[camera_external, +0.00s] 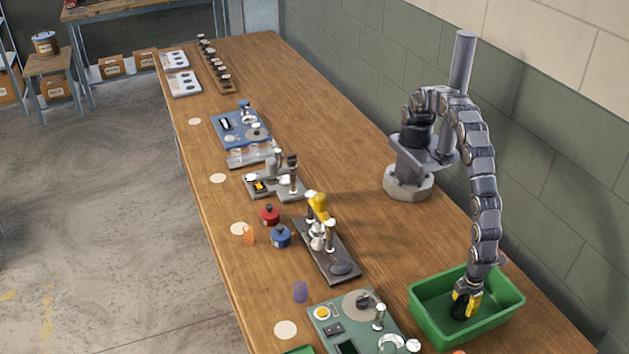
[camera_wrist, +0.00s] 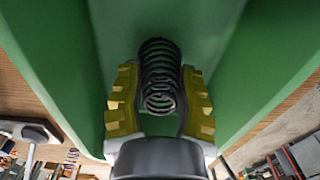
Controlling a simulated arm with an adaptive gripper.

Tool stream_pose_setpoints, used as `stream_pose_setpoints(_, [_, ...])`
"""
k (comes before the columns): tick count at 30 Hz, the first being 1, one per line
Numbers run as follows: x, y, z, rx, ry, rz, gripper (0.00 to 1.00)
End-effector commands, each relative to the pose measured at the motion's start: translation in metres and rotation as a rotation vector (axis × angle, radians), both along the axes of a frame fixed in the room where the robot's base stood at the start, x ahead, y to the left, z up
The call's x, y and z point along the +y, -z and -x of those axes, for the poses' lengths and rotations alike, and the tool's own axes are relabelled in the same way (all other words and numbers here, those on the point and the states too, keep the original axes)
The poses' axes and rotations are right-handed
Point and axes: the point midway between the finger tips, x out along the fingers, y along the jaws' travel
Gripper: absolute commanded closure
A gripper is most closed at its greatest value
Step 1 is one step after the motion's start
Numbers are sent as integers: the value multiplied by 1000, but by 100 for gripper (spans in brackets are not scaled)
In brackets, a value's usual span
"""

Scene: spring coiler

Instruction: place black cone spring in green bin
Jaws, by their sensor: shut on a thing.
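The black cone spring (camera_wrist: 160,75) is between the two yellow-padded fingers of my gripper (camera_wrist: 160,100) in the wrist view. My gripper is shut on it. In the external view, my gripper (camera_external: 466,300) reaches down inside the green bin (camera_external: 425,322), with the dark spring (camera_external: 460,308) at its fingertips. The green bin (camera_wrist: 240,60) fills most of the wrist view around and beyond the spring. I cannot tell whether the spring touches the bin floor.
A green machine plate (camera_external: 330,318) with knobs and posts stands left of the bin. A dark fixture with a yellow-topped press (camera_external: 318,205), red pot (camera_external: 269,215), blue pot (camera_external: 280,237) and purple cylinder (camera_external: 300,291) stand farther left. A wall runs along the right.

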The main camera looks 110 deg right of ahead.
Motion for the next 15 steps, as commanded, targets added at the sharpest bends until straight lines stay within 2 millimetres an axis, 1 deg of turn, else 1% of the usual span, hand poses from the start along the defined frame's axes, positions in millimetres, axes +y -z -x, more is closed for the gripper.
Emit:
stream_pose_setpoints(4, [0,3,0,0,1,0,96])
stream_pose_setpoints(5, [0,3,0,0,1,0,50])
stream_pose_setpoints(6, [0,3,0,0,1,-1,44])
stream_pose_setpoints(15, [0,2,0,0,0,-1,44])
